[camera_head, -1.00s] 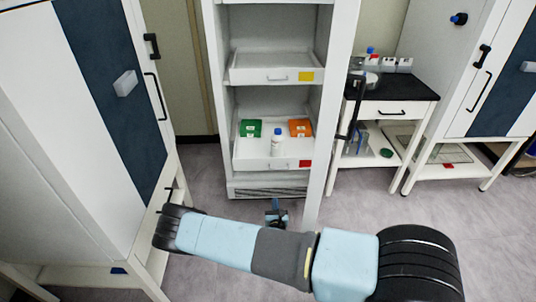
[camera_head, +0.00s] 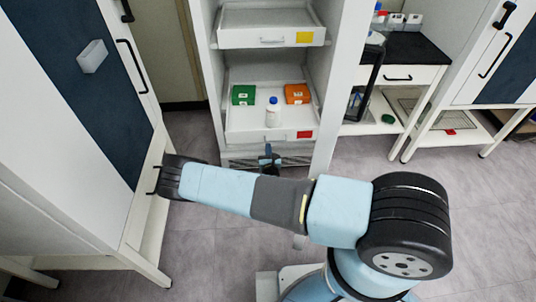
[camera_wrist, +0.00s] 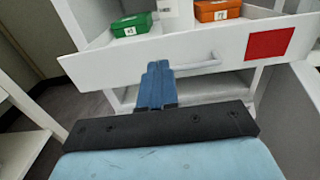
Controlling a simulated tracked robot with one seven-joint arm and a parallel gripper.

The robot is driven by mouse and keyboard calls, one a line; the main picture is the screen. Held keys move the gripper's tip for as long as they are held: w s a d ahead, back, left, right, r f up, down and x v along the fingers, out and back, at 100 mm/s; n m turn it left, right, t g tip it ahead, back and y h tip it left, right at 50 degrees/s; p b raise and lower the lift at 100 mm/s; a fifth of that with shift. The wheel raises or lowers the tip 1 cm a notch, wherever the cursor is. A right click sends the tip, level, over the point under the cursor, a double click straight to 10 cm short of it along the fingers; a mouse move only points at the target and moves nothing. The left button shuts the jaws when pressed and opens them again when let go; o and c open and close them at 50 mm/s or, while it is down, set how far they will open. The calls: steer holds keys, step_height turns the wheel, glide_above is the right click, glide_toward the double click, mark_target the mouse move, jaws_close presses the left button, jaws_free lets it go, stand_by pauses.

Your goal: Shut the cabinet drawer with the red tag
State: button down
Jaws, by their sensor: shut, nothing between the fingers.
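The drawer with the red tag (camera_head: 251,138) is the lower one in the white cabinet and stands pulled out. Its red tag (camera_head: 305,135) is at the right of its front. In it are a green box (camera_head: 243,94), an orange box (camera_head: 297,93) and a white bottle with a blue cap (camera_head: 273,113). My gripper (camera_head: 268,152) is shut and empty, low in front of the drawer. In the wrist view its blue fingers (camera_wrist: 157,72) overlap the drawer front (camera_wrist: 110,70), at the left end of the handle (camera_wrist: 198,65). I cannot tell whether they touch it.
An upper drawer with a yellow tag (camera_head: 303,37) is above. The cabinet's open glass door (camera_head: 363,85) is at the right, by a black-topped side table (camera_head: 405,46). A large white-and-blue cabinet (camera_head: 70,110) stands close on the left.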

mark_target(267, 131)
steer(key=w, duration=0.7)
steer(key=shift+w+d, duration=0.15)
steer(key=shift+w, duration=0.6)
